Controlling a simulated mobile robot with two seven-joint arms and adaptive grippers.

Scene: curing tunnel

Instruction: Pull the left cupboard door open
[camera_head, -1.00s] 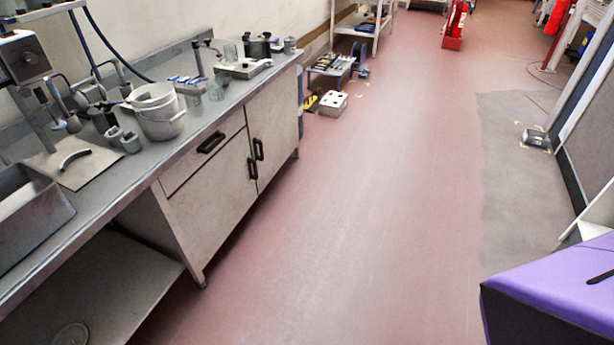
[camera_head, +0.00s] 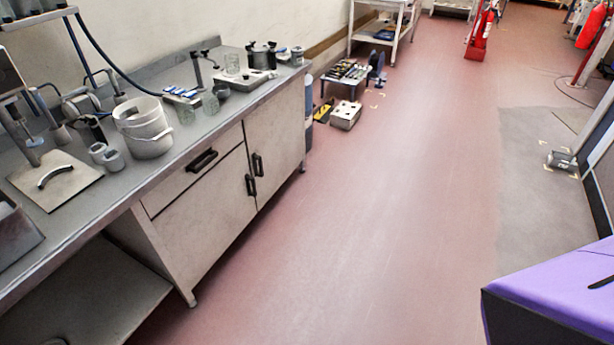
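The cupboard sits under the metal bench on the left. Its left door (camera_head: 200,218) is flat and grey, and looks shut, with a black upright handle (camera_head: 251,186) near its right edge. A drawer with a black handle (camera_head: 202,160) is above this door. The right door (camera_head: 280,150) also looks shut, with its own black handle (camera_head: 258,164) close to the left door's handle. Neither of my grippers shows in the head view.
The bench top (camera_head: 215,128) holds a white bucket (camera_head: 143,127), glassware and lab equipment. An open lower shelf (camera_head: 95,290) is left of the cupboard. A purple-topped block (camera_head: 560,285) is at lower right. The reddish floor (camera_head: 350,230) before the doors is clear.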

